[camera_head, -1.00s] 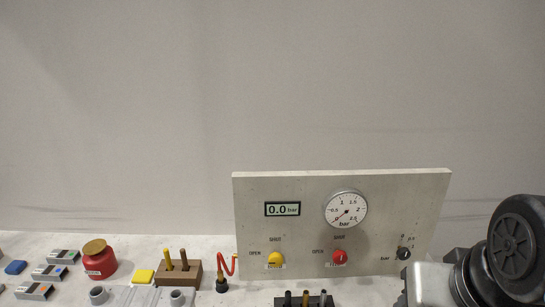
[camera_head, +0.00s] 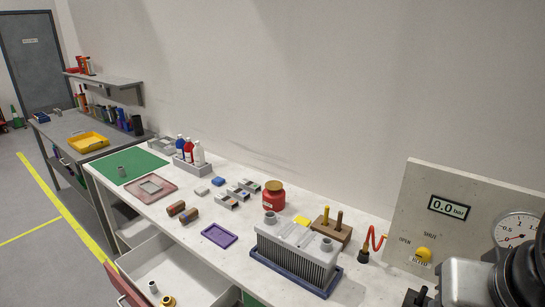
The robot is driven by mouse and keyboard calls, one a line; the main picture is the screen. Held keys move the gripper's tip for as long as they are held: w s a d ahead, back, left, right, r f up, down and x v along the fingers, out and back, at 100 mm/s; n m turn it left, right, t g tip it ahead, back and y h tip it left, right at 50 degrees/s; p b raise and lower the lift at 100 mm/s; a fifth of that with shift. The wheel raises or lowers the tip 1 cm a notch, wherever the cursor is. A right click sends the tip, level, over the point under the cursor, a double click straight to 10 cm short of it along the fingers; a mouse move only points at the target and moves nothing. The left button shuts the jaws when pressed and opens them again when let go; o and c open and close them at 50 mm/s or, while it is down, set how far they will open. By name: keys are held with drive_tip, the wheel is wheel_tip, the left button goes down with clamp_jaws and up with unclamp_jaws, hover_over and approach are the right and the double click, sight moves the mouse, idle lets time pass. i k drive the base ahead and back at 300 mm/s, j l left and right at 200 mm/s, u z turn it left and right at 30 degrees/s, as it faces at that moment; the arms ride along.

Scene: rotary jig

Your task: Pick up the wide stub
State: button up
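I cannot tell for certain which piece is the wide stub. A brass-coloured ring-like fitting (camera_head: 168,300) lies in the open drawer (camera_head: 185,268), cut off by the bottom edge of the picture. A narrower pale fitting (camera_head: 153,287) stands beside it. Parts of my arm show at the lower right, in front of the gauge panel; my gripper is not in view.
A finned grey block (camera_head: 297,257) with two round ports sits in a blue tray on the bench. A purple tray (camera_head: 219,236), brown rollers (camera_head: 183,211), red jar (camera_head: 273,195) and bottle rack (camera_head: 192,165) stand nearby. The gauge panel (camera_head: 462,222) is at right.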

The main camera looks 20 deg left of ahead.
sight(121, 169)
drive_tip(key=u, duration=1.9)
drive_tip(key=j+u, duration=0.2)
drive_tip(key=i+j, duration=0.2)
drive_tip(key=j, duration=0.15)
drive_tip(key=i+j, duration=0.15)
drive_tip(key=j, duration=0.15)
drive_tip(key=i+j, duration=0.2)
drive_tip(key=j, duration=0.15)
drive_tip(key=i+j+u, duration=0.15)
drive_tip(key=i, duration=0.3)
drive_tip(key=i+j+u, duration=0.1)
drive_tip(key=i+j, duration=0.15)
drive_tip(key=i, duration=0.15)
drive_tip(key=i+j+u, duration=0.15)
drive_tip(key=i, duration=0.3)
drive_tip(key=i+z, duration=0.1)
drive_tip(key=i, duration=0.7)
drive_tip(key=i+j+z, duration=0.15)
drive_tip(key=i, duration=0.65)
drive_tip(key=i+z, duration=0.5)
drive_tip(key=i+j+z, duration=0.1)
drive_tip(key=i+z, duration=0.15)
drive_tip(key=z, duration=0.2)
drive_tip(key=i+j+z, duration=0.25)
drive_tip(key=z, duration=0.25)
drive_tip(key=i+j+z, duration=0.6)
drive_tip(key=j+z, duration=0.35)
